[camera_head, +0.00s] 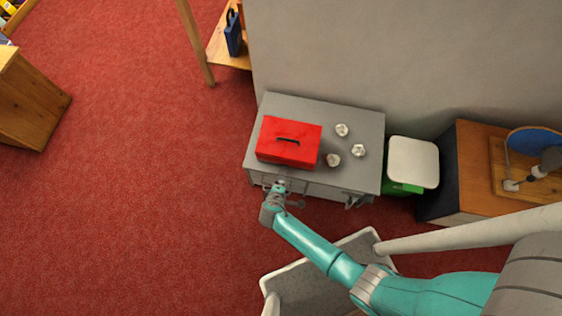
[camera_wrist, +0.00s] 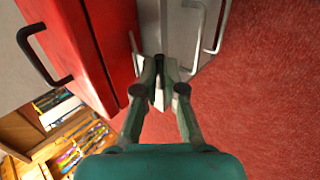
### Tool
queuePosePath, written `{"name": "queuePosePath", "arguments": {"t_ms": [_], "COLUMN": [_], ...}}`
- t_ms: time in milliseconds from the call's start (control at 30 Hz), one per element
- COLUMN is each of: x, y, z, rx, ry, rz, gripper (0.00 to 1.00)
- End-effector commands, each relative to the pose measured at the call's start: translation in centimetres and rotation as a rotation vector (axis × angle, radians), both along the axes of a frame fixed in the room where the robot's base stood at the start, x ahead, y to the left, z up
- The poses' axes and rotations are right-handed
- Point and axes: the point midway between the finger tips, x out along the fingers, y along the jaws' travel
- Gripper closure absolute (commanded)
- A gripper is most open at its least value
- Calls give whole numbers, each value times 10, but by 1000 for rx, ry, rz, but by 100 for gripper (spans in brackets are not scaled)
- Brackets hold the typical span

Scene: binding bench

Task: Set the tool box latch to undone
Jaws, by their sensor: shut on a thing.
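The red tool box (camera_head: 289,141) with a dark top handle stands on the left part of a grey cabinet top. In the wrist view, the tool box (camera_wrist: 88,50) fills the upper left, with its dark handle at the far left. My gripper (camera_head: 281,185) is at the front side of the tool box, near the cabinet's front edge. In the wrist view, my gripper (camera_wrist: 160,72) is closed on a small grey piece by the box's front face, apparently the latch (camera_wrist: 159,97). The fingers hide much of it, so its setting cannot be told.
The grey cabinet (camera_head: 370,125) also bears three white crumpled lumps (camera_head: 342,130) right of the box. Cabinet handles (camera_wrist: 220,28) stick out close to my fingers. A green bin (camera_head: 404,187) with a pale lid and a wooden table (camera_head: 470,145) stand to the right. Red carpet lies open at left.

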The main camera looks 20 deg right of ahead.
Motion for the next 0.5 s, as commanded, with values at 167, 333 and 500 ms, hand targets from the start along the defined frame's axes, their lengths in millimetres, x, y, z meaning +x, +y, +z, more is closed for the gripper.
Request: {"name": "queuePosePath", "arguments": {"t_ms": [167,333,500], "x": [0,-1,0], "y": [-2,-1,-1], "z": [-2,-2,-1], "rx": [-1,-1,-1], "ry": [3,3,2], "rz": [-2,-2,-1], "gripper": [87,63,63]}}
